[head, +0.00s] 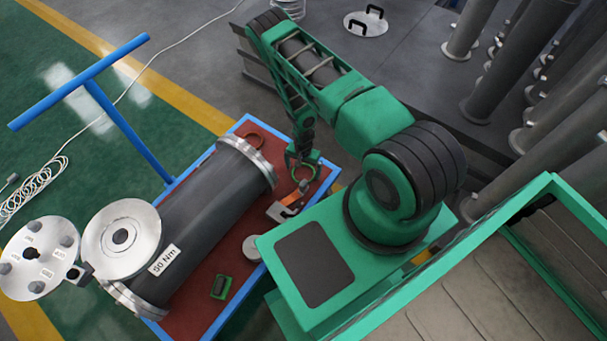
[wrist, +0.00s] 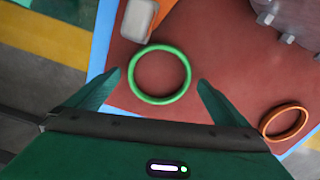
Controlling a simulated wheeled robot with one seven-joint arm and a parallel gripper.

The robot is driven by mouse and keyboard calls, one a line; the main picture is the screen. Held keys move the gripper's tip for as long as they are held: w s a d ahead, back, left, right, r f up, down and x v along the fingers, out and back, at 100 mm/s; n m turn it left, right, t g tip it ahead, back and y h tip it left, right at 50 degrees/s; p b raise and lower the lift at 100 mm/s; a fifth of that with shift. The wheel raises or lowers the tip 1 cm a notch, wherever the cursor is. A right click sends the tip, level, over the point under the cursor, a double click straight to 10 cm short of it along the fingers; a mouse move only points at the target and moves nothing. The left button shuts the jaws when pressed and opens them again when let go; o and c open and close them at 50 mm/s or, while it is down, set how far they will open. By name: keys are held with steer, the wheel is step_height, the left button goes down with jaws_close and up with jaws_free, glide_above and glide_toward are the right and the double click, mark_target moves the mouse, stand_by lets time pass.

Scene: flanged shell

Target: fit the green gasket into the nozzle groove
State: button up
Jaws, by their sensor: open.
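The green gasket (head: 314,173) lies flat on the red top of the blue-edged cart, just beyond the shell's far flange. In the wrist view the gasket (wrist: 160,101) is a whole ring. My gripper (wrist: 158,82) is open and empty, with its fingers to the left and right of the ring in that picture. In the head view my gripper (head: 301,162) is over the gasket and partly covers it. The dark shell (head: 195,225) lies on the cart. Its nozzle (head: 120,237) shows a round pale face at the near left; I cannot make out the groove clearly.
An orange-red ring (head: 260,138) lies near the cart's far corner, also in the wrist view (wrist: 266,128). An orange-and-grey tool (head: 290,190), a pale round piece (head: 252,247) and a green device (head: 219,287) lie beside the shell. A bolted cover (head: 45,255) stands open beside the nozzle.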

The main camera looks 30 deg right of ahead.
steer(key=shift+f, duration=0.7)
steer(key=shift+c, duration=0.3)
steer(key=c, duration=0.9)
steer(key=shift+r, duration=0.15)
